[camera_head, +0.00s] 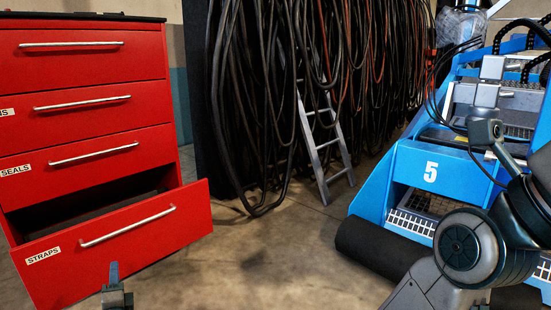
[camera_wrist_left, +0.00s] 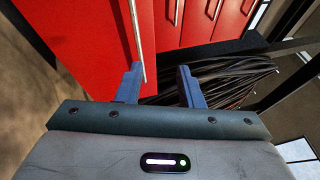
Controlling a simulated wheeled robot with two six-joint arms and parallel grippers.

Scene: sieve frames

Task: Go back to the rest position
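My left gripper (camera_head: 114,284) shows at the bottom left of the head view, in front of the open bottom drawer (camera_head: 125,248) labelled STRAPS. In the left wrist view my left gripper (camera_wrist_left: 159,70) has its two blue fingers apart with nothing held between them. The drawer's red front and silver handle appear just beyond the fingers there; I cannot tell whether a finger touches the handle. My right arm (camera_head: 470,245) is bent at the right of the head view, in front of the blue machine. I cannot make out the right gripper.
The red cabinet (camera_head: 85,90) stands at left, its upper drawers shut. A blue machine (camera_head: 432,172) marked 5 stands at right, with a black roll (camera_head: 375,252) at its foot. Cables (camera_head: 265,100) and a ladder (camera_head: 322,145) are behind. The middle floor is clear.

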